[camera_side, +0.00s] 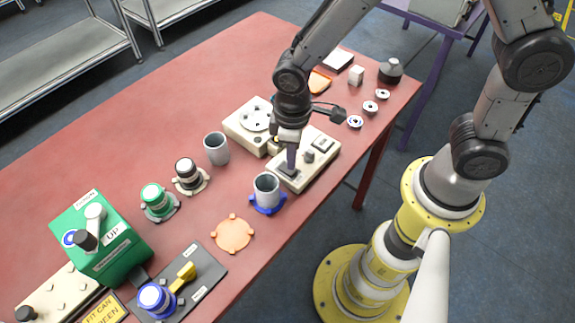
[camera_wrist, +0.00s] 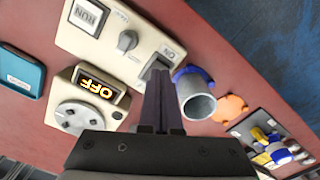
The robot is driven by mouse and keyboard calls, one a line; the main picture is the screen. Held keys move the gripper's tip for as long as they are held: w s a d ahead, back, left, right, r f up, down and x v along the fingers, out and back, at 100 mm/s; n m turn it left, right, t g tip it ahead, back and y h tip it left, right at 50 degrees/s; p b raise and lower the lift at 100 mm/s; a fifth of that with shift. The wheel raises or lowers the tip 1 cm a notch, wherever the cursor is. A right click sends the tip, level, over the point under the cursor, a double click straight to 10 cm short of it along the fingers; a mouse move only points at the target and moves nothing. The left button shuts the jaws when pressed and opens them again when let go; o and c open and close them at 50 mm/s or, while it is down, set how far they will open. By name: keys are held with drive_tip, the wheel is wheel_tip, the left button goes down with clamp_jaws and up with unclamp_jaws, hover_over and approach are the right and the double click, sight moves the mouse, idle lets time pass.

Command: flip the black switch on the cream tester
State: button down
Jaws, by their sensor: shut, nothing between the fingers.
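The cream tester (camera_side: 318,163) lies on the red table, with a knob, a label plate reading RUN and a black switch (camera_side: 287,171) at its near-left end. It also shows in the wrist view (camera_wrist: 113,48), where the black switch (camera_wrist: 150,68) sits beside an ON label. My gripper (camera_side: 291,167) is shut and empty, pointing down at the black switch. In the wrist view the fingertips (camera_wrist: 159,72) overlap the switch and hide part of it. I cannot tell whether they touch it or which way it is tilted.
A cream unit with a round dial (camera_side: 242,127) stands close by; its display (camera_wrist: 101,88) reads OFF. A grey cup in a blue holder (camera_side: 267,196) is just beside the tester. Another grey cup (camera_side: 216,149) and an orange disc (camera_side: 232,234) are near.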

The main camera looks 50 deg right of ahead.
drive_tip(key=shift+f, duration=0.95)
idle(0.7)
drive_tip(key=shift+r, duration=3.55)
drive_tip(key=d+r+m+t, duration=0.35)
drive_tip(key=d+r, duration=0.55)
drive_tip(key=r, duration=0.4)
drive_tip(key=s+d+r+m+t, duration=0.1)
drive_tip(key=s+d, duration=0.1)
drive_tip(key=s, duration=0.4)
drive_tip(key=s+d+r+m+t, duration=0.1)
drive_tip(key=s+d, duration=0.2)
drive_tip(key=s, duration=0.3)
drive_tip(key=shift+s+r, duration=0.2)
drive_tip(key=shift+s, duration=0.05)
